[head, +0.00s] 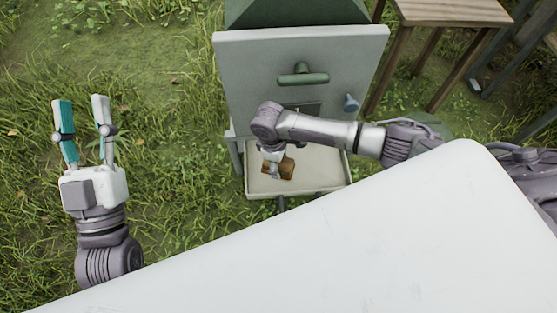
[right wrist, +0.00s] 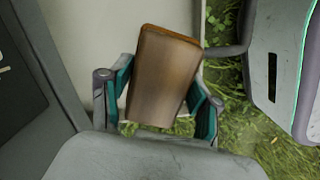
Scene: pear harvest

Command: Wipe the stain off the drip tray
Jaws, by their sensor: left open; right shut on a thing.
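The drip tray (head: 315,173) is a shallow pale tray at the foot of a grey cabinet. My right gripper (head: 275,172) reaches down over the left part of the tray. It is shut on a brown block (head: 285,169), which looks like a sponge. In the right wrist view the brown block (right wrist: 160,75) sits tilted between the teal finger pads. No stain shows on the visible tray surface; the gripper and block hide part of it. My left gripper (head: 82,118) is open and empty over the grass at the left, well apart from the tray.
The grey cabinet (head: 245,80) with a green handle (head: 303,79) and a blue-grey knob (head: 351,103) stands behind the tray. A wooden table (head: 455,12) stands at the back right. Grass lies open to the left.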

